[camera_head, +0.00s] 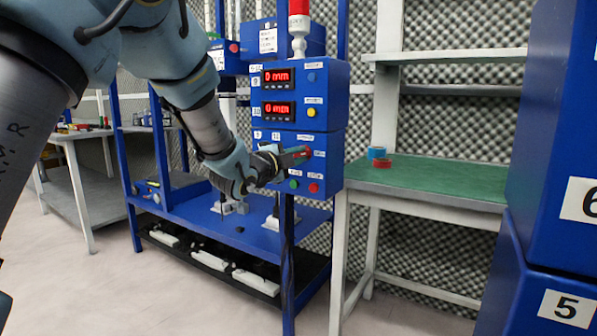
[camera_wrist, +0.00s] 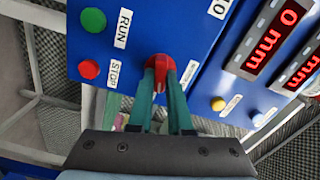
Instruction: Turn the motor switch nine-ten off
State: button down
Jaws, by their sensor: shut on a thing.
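The blue control box (camera_head: 328,118) stands on a post in the middle of the head view. Its red rotary switch (camera_wrist: 159,62) shows in the wrist view beside a small white label and below a "10" label. My gripper (camera_wrist: 162,82) has its two green fingers on either side of the switch's handle and is shut on it. In the head view my gripper (camera_head: 300,156) reaches the right part of the lower panel and partly covers the switch. The fingers hide part of the handle, so its exact angle is hard to tell.
A green RUN button (camera_wrist: 93,20) and a red STOP button (camera_wrist: 89,69) sit close by on the same panel. Two red displays (camera_head: 278,77) are above. A green-topped table (camera_head: 440,182) stands at right, and blue numbered boxes (camera_head: 550,220) stand nearer.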

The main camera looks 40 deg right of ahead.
jog(key=shift+f+m+b, duration=0.2)
jog(key=shift+m+b, duration=1.2)
jog(key=shift+b, duration=0.1)
jog(key=shift+r, duration=0.15)
jog(key=c, duration=0.8)
grip_release()
jog(key=shift+c, duration=0.2)
jog(key=v, duration=1.1)
jog(key=shift+d, duration=0.1)
